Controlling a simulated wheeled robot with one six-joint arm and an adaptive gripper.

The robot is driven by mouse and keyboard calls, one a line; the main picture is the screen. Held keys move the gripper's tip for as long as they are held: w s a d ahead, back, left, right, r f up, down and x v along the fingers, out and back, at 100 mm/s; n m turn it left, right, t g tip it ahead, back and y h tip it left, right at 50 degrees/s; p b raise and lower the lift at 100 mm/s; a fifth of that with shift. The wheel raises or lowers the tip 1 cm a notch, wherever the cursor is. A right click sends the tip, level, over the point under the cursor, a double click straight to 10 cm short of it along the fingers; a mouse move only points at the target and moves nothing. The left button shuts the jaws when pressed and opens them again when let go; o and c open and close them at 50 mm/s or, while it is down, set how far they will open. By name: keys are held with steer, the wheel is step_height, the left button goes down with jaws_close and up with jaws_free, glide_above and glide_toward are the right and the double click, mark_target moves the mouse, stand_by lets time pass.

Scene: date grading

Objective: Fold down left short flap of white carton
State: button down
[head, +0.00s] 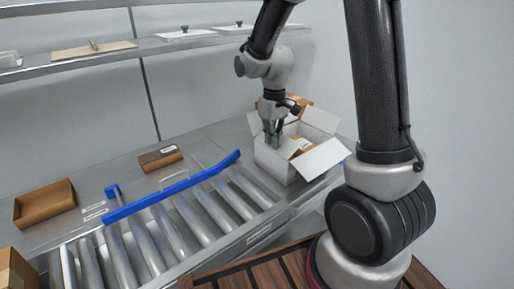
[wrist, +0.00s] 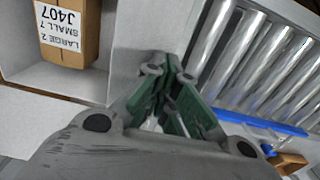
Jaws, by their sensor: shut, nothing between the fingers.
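The white carton (head: 279,165) stands open at the right end of the counter, beside the rollers. Its right front flap (head: 322,158) and back right flap (head: 320,119) splay outward. A pale left flap (head: 254,124) shows beside my gripper (head: 274,141), partly hidden by it. My gripper is over the carton's left side, pointing down. In the wrist view its green fingers (wrist: 168,68) are together and empty, near the carton's edge. A brown box (wrist: 74,35) with a printed white label lies inside the carton. Whether the fingers touch the flap cannot be told.
Rollers (head: 190,222) with a blue rail (head: 175,189) run left of the carton. A small brown box (head: 160,157) and an open brown tray (head: 45,203) sit on the counter. A metal shelf (head: 120,53) spans the back wall.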

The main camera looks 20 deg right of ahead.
steer(key=shift+f, duration=0.5)
step_height(320, 180, up, 11)
stand_by(0.5)
